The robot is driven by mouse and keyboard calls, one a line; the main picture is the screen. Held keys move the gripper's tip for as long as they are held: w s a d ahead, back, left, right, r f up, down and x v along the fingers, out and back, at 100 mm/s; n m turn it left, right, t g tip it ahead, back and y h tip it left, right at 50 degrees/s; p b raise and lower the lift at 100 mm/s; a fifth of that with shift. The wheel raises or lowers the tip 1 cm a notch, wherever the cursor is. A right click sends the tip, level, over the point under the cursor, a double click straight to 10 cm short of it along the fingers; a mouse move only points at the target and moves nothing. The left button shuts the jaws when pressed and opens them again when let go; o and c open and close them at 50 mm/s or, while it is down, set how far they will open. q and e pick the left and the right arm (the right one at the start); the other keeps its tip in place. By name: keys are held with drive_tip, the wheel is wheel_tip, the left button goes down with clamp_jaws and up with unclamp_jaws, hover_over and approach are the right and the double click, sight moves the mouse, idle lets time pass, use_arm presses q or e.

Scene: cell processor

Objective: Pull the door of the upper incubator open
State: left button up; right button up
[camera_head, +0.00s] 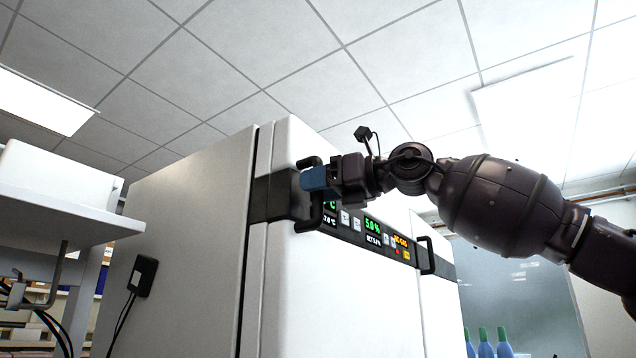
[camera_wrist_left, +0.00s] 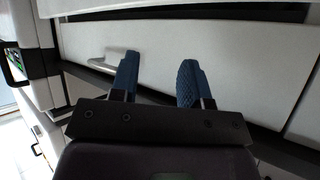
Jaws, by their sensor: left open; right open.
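The upper incubator (camera_head: 345,285) is a tall white box with a closed front door and a dark band carrying lit displays. A black bar handle (camera_head: 316,212) stands out at the left end of this band. My right gripper (camera_head: 314,179) has its blue fingers at the upper half of that handle and hides part of it. It is open; whether the fingers straddle or touch the bar I cannot tell. My left gripper (camera_wrist_left: 158,82) shows only in the left wrist view, open with nothing between its blue fingers, before a pale panel.
A second black handle (camera_head: 428,256) sits at the right end of the band. A white shelf (camera_head: 60,212) stands left, and blue bottles (camera_head: 487,345) stand low at right. In the left wrist view, a grey bar (camera_wrist_left: 106,61) lies beside the left finger.

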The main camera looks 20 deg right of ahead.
clamp_jaws()
idle(0.3)
